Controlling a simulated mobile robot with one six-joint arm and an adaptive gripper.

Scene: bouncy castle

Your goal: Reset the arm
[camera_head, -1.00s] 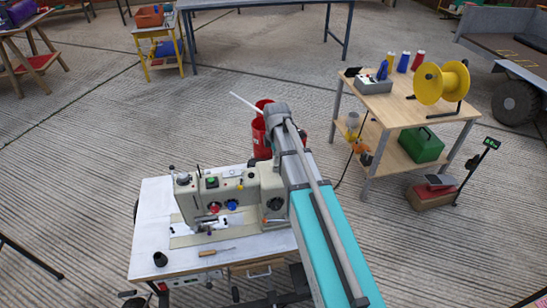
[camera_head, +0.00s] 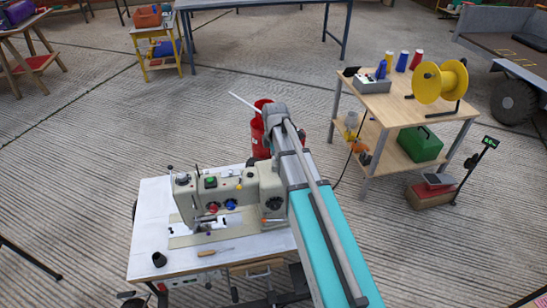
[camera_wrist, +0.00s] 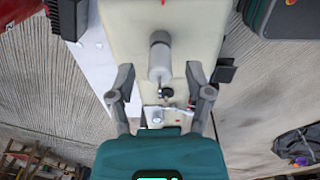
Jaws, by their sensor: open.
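My gripper (camera_wrist: 160,72) shows in the wrist view with its two dark fingers spread apart and nothing held between them. Behind the fingers is a cream machine body with a grey cylinder (camera_wrist: 160,58) on it. In the head view my arm reaches away from the camera, past the right end of a cream sewing machine (camera_head: 255,192). My gripper is hidden there behind the arm and the machine.
The sewing machine stands on a white-topped table (camera_head: 152,215) with a screwdriver (camera_head: 215,251) and a small black cup (camera_head: 159,259). A red cylinder (camera_head: 257,140) stands behind the arm. A wooden trolley (camera_head: 385,107) with a yellow spool (camera_head: 440,82) is at right. Open floor lies left.

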